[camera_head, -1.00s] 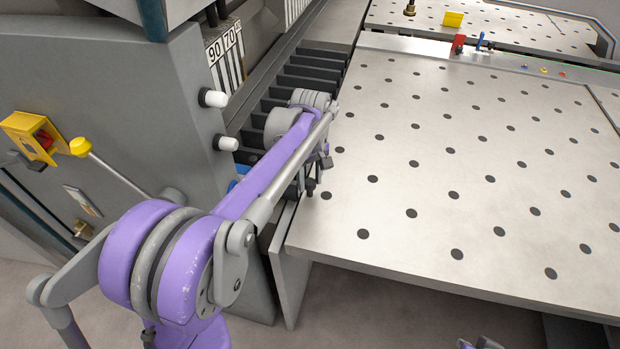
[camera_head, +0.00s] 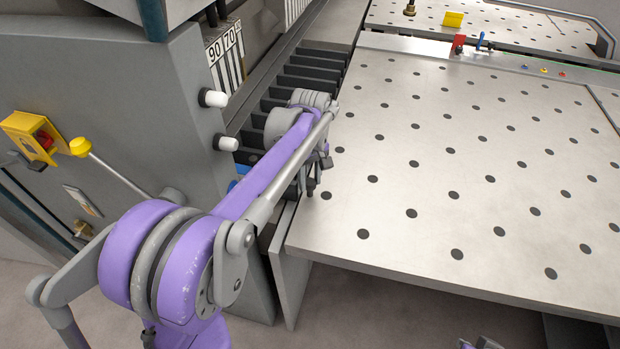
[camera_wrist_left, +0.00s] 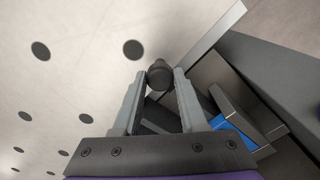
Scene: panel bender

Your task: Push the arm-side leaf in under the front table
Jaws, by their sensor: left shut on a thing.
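The front table (camera_head: 400,235) is a pale metal top with dark round dots, right of my left arm; it also shows in the left wrist view (camera_wrist_left: 80,60). My left gripper (camera_wrist_left: 160,80) is at the table's left edge, shut on a dark round knob (camera_wrist_left: 159,72). My arm mostly hides the gripper in the head view. A grey upright plate (camera_head: 291,275) stands under the table's left front corner, its top edge showing in the wrist view. I cannot tell which part is the arm-side leaf; what the knob is fixed to is hidden.
A grey machine housing (camera_head: 110,100) stands left of the arm, with two white knobs and a yellow-knobbed lever (camera_head: 81,147). Dark slats (camera_head: 300,82) run between housing and table. A blue part (camera_wrist_left: 235,130) lies near the gripper.

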